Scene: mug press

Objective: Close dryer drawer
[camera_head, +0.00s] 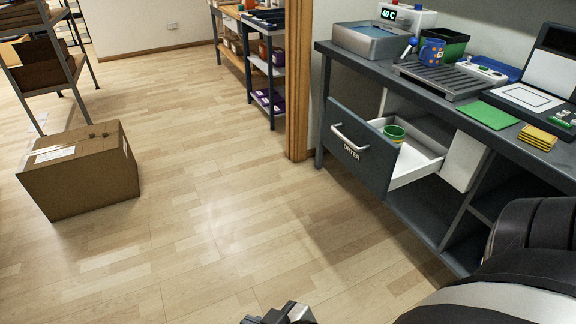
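The dryer drawer (360,146) has a dark front lettered "DRYER" and a light bar handle (349,138). It is pulled out from under the dark worktop (455,107) at the right, showing its white inside (413,163). A green mug (394,132) stands in the drawer near the front. A gripper (280,315), apparently my right one, shows only in part at the bottom edge, well below and left of the drawer and apart from it. Its finger opening cannot be made out. My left gripper is not in view.
The worktop holds a grey metal box (370,40), a blue patterned mug (431,52), a drip rack (450,78), a green mat (487,115) and yellow pads (537,137). A cardboard box (80,170) sits on the floor at left. Floor before the drawer is clear.

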